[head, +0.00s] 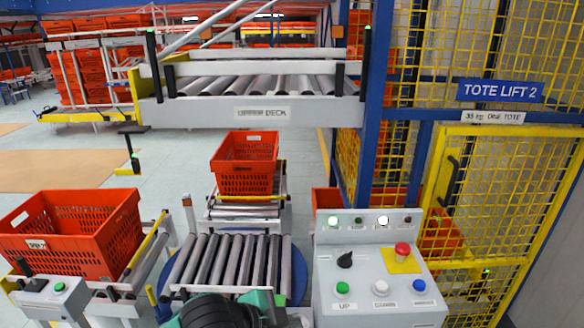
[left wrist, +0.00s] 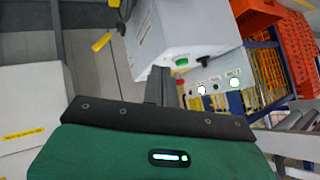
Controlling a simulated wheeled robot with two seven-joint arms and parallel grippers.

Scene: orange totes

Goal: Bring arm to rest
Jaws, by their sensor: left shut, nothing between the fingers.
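My left gripper (left wrist: 160,80) shows in the left wrist view as grey fingers, shut and empty beyond the black and green wrist cover. It points towards the grey-white control box, which appears turned in that view (left wrist: 172,35); whether it touches the box cannot be told. In the head view, part of my arm in green and black shows at the bottom middle, left of the control box (head: 335,268). The fingers are not clear there. My right gripper is in neither view.
An orange tote (head: 65,235) sits at left beside a small button box (head: 50,298). Another orange tote (head: 243,165) is on the rollers below the upper roller deck (head: 260,110). A roller turntable (head: 230,262) is empty. A yellow mesh cage (head: 500,190) stands right.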

